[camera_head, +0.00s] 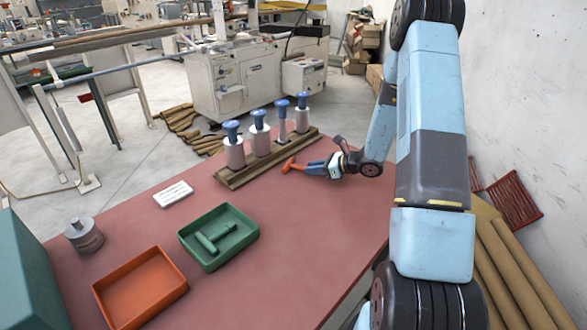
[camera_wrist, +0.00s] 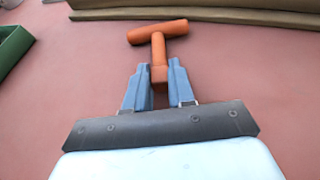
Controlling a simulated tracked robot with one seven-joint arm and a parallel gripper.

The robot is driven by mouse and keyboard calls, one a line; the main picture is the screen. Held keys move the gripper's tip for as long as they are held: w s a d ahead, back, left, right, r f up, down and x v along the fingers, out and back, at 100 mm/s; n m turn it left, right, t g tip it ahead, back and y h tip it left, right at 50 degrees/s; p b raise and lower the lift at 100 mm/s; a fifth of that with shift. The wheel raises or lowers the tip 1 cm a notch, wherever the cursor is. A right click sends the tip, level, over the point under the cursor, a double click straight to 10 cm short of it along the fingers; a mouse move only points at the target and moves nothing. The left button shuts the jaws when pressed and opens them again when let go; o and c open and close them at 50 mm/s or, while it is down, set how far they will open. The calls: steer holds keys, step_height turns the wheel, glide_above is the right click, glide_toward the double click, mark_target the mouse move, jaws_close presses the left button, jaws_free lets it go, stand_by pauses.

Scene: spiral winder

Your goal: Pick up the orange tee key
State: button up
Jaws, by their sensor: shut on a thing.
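The orange tee key (camera_wrist: 157,36) lies between the blue fingers of my gripper (camera_wrist: 158,82) in the wrist view. Its crossbar points away from the gripper and its stem end is between the fingertips. In the head view the orange tee key (camera_head: 289,165) shows at the tip of my gripper (camera_head: 304,168), close to the front of the wooden rack. My gripper is shut on the stem. I cannot tell whether the key touches the red table or is just above it.
A wooden rack (camera_head: 231,182) with several blue-topped white cylinders stands behind the key. A green tray (camera_head: 216,263) holds green parts, including a tee-shaped one. An empty orange tray (camera_head: 140,287), a white block (camera_head: 173,194) and a grey weight (camera_head: 84,236) are left. The front right table is clear.

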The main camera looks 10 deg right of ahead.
jaws_close()
steer(key=shift+r, duration=0.1)
